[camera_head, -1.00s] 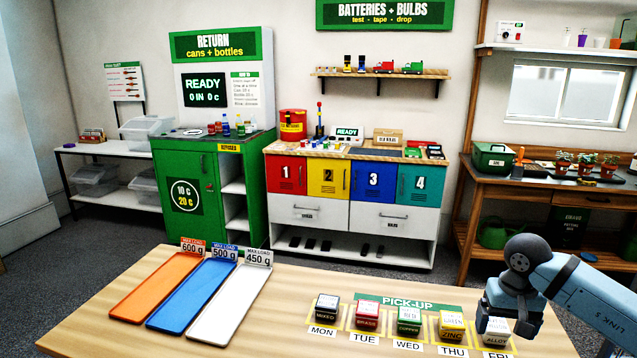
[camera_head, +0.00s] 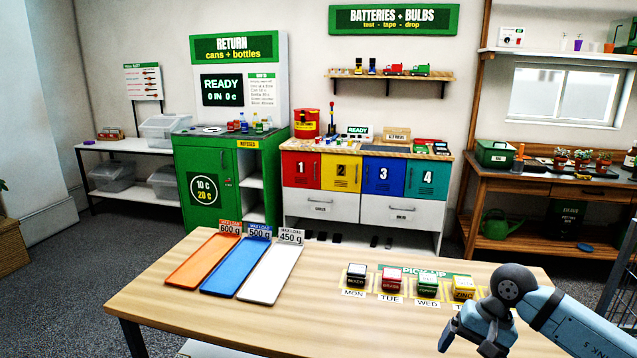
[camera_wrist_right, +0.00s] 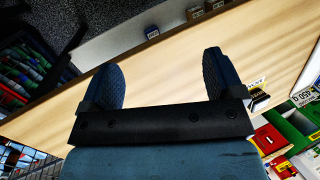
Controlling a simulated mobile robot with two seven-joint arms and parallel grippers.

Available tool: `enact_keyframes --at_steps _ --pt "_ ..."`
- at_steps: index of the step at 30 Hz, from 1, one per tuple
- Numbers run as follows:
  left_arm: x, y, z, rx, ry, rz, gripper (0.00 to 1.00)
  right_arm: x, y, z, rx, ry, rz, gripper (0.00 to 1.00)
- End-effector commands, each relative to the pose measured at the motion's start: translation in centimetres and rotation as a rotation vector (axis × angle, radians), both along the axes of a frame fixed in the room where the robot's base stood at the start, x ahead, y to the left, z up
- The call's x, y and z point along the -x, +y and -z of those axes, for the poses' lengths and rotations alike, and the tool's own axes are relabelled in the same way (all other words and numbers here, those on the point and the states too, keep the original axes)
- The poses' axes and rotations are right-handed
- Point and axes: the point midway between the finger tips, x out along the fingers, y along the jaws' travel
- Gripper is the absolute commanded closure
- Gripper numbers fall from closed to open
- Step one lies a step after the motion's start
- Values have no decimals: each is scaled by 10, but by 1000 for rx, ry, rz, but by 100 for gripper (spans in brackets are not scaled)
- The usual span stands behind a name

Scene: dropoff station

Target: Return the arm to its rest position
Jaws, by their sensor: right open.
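My right arm comes in from the right in the head view, and its gripper (camera_head: 478,335) hangs low in front of the table's right part. In the right wrist view the two fingers of the right gripper (camera_wrist_right: 165,75) stand wide apart with nothing between them. The wooden table (camera_head: 330,297) lies beyond the fingers there, with a few small blocks near the picture's edges. In the head view the arm covers the right end of the block row. My left gripper is in neither view.
Orange (camera_head: 203,259), blue (camera_head: 238,268) and white (camera_head: 270,275) trays lie on the table's left. The table's middle front is clear. Cabinets and a workbench stand behind.

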Motion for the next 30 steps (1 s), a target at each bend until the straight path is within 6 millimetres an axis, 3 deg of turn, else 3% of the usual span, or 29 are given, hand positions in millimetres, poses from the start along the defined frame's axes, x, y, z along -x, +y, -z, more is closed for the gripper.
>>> enact_keyframes --at_steps 1,5,7,10,13,16,20,21,24,30 --pt "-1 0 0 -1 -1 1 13 12 26 12 -108 46 48 13" --pt "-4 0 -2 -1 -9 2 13 44 99 23 -452 242 262 13" --pt "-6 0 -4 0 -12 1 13 62 135 20 -661 413 420 13" --pt "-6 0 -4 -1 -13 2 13 80 172 8 -947 734 679 13" --pt "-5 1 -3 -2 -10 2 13 88 187 -3 -1190 1122 954 13" --pt "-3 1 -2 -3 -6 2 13 88 182 -1 -1385 1570 1226 13" --pt "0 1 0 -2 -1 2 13 93 156 29 -1558 2228 1553 13" --pt "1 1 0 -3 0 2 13 96 146 45 1395 -2145 -1439 13" --pt "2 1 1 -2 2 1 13 116 124 88 1033 -1892 -1146 13" --pt "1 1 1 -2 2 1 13 176 101 166 564 -1442 -691 13"
